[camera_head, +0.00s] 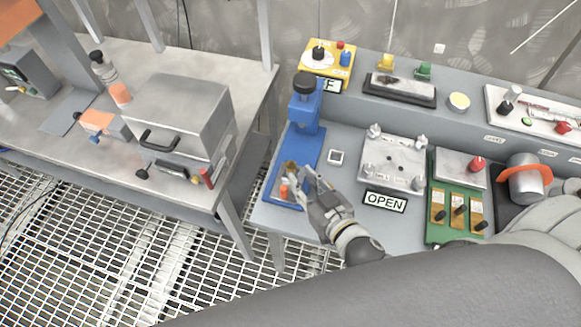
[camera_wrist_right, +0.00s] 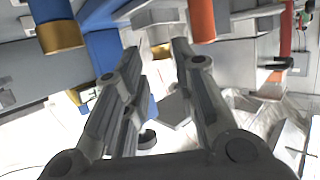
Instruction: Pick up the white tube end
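My right gripper (camera_head: 306,184) reaches over the near end of a blue stand (camera_head: 305,150) on the grey bench. In the right wrist view, its two fingers (camera_wrist_right: 156,55) are apart with nothing held between them. A small orange piece (camera_head: 284,192) and a tan piece (camera_head: 290,168) sit on the stand's base beside the fingertips. The wrist view shows an orange cylinder (camera_wrist_right: 201,20) near one finger and a gold-ended cylinder (camera_wrist_right: 60,36) farther left. I cannot make out which piece is the white tube end. My left gripper is not in view.
An OPEN label (camera_head: 385,202) and a metal plate with knobs (camera_head: 392,163) lie right of the gripper. A green panel (camera_head: 440,220) stands farther right. A gap separates this bench from the left table (camera_head: 60,140) with its metal box (camera_head: 180,110).

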